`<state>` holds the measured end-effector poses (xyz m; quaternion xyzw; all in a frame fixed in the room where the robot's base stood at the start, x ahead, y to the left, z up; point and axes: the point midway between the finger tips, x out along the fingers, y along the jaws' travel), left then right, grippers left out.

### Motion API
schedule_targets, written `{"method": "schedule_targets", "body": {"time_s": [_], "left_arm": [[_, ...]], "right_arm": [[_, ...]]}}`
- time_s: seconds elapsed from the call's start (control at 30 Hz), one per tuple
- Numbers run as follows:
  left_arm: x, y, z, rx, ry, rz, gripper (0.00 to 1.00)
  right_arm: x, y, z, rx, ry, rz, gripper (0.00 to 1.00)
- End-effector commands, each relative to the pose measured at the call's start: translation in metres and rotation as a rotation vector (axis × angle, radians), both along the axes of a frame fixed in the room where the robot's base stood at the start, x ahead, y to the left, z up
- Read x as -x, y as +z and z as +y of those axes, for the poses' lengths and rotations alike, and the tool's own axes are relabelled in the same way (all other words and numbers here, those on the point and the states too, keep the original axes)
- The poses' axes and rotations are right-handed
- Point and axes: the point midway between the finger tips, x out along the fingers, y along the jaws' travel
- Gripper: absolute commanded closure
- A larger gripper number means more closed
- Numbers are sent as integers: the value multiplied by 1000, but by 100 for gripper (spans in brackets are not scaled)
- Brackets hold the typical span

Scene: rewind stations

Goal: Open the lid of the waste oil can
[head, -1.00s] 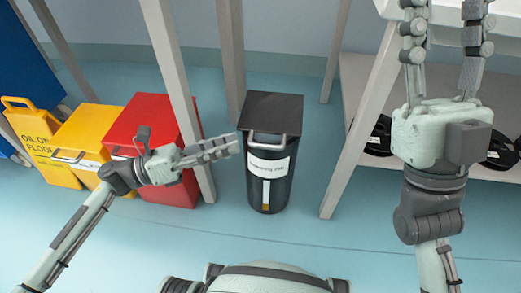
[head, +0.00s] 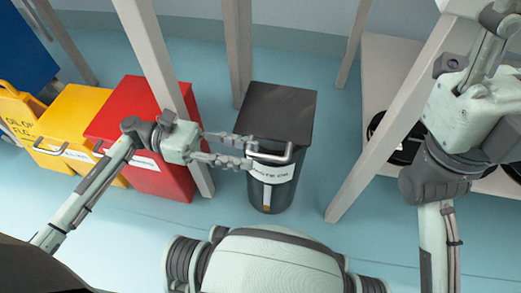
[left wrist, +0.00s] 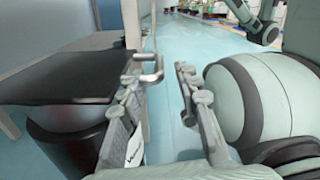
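The waste oil can (head: 268,196) is a dark bin with a white label on its front. Its flat black lid (head: 279,108) lies over the top and looks closed; it also shows in the left wrist view (left wrist: 62,78). A pale bar handle (head: 272,158) sticks out at the lid's front edge. My left gripper (head: 250,153) is open, its fingertips at the left end of the handle. In the left wrist view the handle (left wrist: 153,72) is close by the left finger, and I cannot tell whether they touch. My right gripper (head: 490,60) is at the upper right, its fingers partly out of frame.
A red bin (head: 155,175) and a yellow bin (head: 78,118) stand left of the can. A pale table leg (head: 152,52) rises behind my left gripper, and another (head: 378,135) stands right of the can.

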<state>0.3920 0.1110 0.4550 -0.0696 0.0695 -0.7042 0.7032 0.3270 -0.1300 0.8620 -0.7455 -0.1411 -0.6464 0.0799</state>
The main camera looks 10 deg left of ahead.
Motion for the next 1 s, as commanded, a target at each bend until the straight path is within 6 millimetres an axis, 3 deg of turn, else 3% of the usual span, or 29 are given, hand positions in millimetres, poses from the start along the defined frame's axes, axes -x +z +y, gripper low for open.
{"method": "schedule_targets", "body": {"time_s": [0.23,0.57,0.87,1.0], "left_arm": [[0,1,-32,2,0,0,67],[0,1,-39,1,0,0,67],[0,1,-38,1,0,0,100],[0,1,-38,1,0,0,100]], "right_arm": [[0,0,0,3,0,-2,60],[-1,0,0,3,-1,-1,60],[-1,0,0,3,-1,-2,60],[-1,0,0,3,-1,-2,60]]}}
